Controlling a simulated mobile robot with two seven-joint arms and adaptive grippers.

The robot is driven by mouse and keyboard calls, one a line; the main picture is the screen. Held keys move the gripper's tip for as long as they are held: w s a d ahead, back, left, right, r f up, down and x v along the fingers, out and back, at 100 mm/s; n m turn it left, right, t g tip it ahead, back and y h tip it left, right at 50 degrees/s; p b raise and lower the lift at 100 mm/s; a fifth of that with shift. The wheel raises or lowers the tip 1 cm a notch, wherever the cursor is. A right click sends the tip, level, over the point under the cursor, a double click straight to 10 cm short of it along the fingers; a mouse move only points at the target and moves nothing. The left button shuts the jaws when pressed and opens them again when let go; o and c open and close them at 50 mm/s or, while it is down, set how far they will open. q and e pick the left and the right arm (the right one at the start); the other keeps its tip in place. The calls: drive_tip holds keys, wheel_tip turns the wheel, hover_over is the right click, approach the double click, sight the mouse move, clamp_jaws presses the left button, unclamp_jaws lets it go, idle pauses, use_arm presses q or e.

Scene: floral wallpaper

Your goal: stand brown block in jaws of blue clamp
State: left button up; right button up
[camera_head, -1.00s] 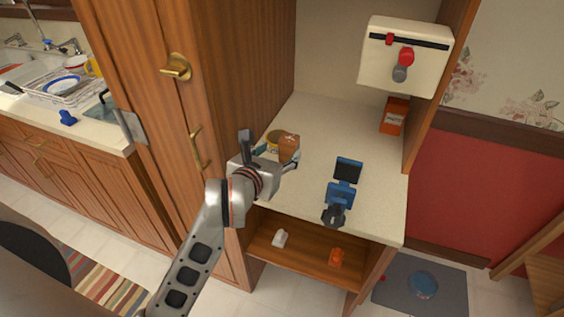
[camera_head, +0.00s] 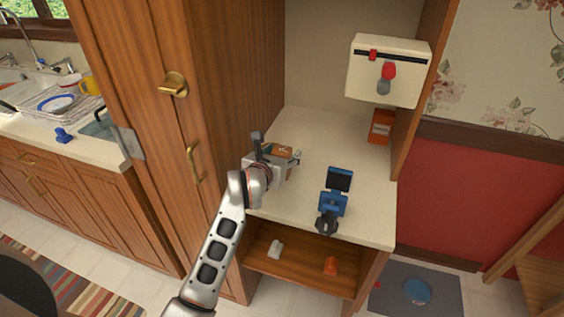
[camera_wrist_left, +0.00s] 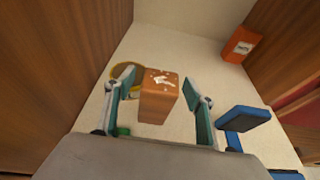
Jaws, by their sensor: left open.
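The brown block (camera_head: 283,151) stands upright on the pale counter, partly hidden by my left gripper in the head view. In the left wrist view the block (camera_wrist_left: 157,102) shows a pale mark on its top. My left gripper (camera_head: 280,153) is open, with its fingers on either side of the block. The wrist view shows gaps between the fingers (camera_wrist_left: 160,88) and the block. The blue clamp (camera_head: 334,204) stands on the counter to the right of the block, near the front edge. Part of the clamp (camera_wrist_left: 244,120) shows beyond the right finger. My right gripper is out of view.
A yellow round thing (camera_wrist_left: 120,80) sits close behind the left finger. An orange box (camera_head: 381,127) stands at the back right. A cream wall box with a red knob (camera_head: 388,70) hangs above. Wooden cabinet sides bound the counter; its middle is clear.

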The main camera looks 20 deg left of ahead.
use_arm(q)
drive_tip(key=shift+w, duration=0.1)
drive_tip(key=c, duration=1.2)
drive_tip(key=shift+c, duration=0.8)
drive_tip(key=shift+r, duration=0.1)
